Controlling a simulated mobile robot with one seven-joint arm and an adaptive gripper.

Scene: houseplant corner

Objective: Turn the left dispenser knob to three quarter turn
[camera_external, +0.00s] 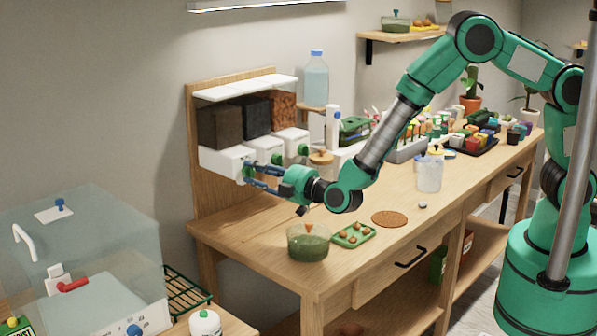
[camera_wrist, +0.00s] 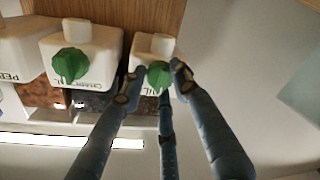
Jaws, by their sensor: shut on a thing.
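The left dispenser (camera_external: 222,161) is a white block under a bin of dark brown material, on the wooden back board. Its green knob (camera_wrist: 158,77) faces the wrist camera, between my blue-grey fingers. My gripper (camera_wrist: 157,82) is shut on this knob, with fingers on either side and another below it in the picture. In the outside view my gripper (camera_external: 254,174) reaches left to the front of the left dispenser, and its fingers largely cover the knob. The wrist view is upside down, so this dispenser (camera_wrist: 150,50) shows on the right there. The knob's exact turn angle is unclear.
The middle dispenser (camera_external: 264,149) with its green knob (camera_wrist: 70,65) is close beside my fingers. The right dispenser (camera_external: 292,140) stands beyond it. A jar of green material (camera_external: 308,244) and a green tray (camera_external: 354,235) sit on the bench below my wrist.

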